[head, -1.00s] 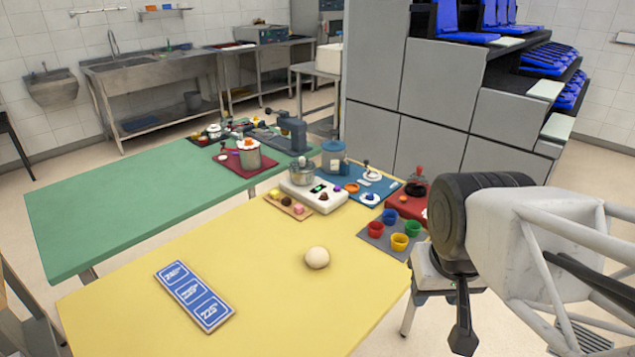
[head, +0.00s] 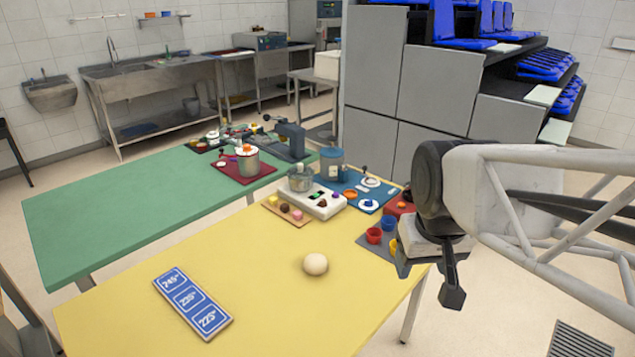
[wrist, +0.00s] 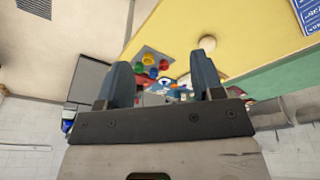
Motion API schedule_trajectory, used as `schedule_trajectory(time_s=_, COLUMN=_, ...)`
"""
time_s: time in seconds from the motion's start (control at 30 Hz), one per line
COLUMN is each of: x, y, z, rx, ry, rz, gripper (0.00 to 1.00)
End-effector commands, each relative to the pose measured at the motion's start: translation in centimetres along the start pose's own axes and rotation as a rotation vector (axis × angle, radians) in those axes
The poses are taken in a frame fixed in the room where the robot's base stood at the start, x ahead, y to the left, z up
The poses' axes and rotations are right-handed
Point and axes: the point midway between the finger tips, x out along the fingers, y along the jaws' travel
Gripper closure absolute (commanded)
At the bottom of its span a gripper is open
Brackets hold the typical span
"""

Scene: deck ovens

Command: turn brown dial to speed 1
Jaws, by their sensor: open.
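The brown dial (head: 322,203) is a small dark knob on top of the white mixer base (head: 326,212), near a purple knob (head: 335,195) and a small dark display. A metal bowl (head: 301,179) sits at the left end of the base. My gripper (head: 428,275) is right of the mixer, beyond the yellow table's right edge, well apart from the dial. In the wrist view my gripper (wrist: 163,82) shows two spread fingers with nothing held between them. I cannot make out the dial or its speed marks in the wrist view.
Red and blue cups (head: 374,235) stand on a grey mat between mixer and gripper. A dough ball (head: 315,264) and a blue sign (head: 193,303) lie on the yellow table (head: 240,270). A blue board (head: 347,190) with parts lies behind the mixer.

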Motion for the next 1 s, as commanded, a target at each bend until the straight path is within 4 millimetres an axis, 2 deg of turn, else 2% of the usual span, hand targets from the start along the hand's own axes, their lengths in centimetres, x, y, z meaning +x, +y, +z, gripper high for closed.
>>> schedule_trajectory(time_s=0.1, x=-0.1, y=-0.1, z=-2.8, rx=-0.031, ry=-0.011, rz=-0.002, gripper=0.39)
schedule_trajectory(time_s=0.47, x=0.5, y=-0.6, z=-10.9, rx=-0.129, ry=-0.039, rz=-0.010, gripper=0.39)
schedule_trajectory(time_s=1.0, x=3.7, y=-1.9, z=-23.0, rx=-0.277, ry=-0.079, rz=-0.024, gripper=0.39)
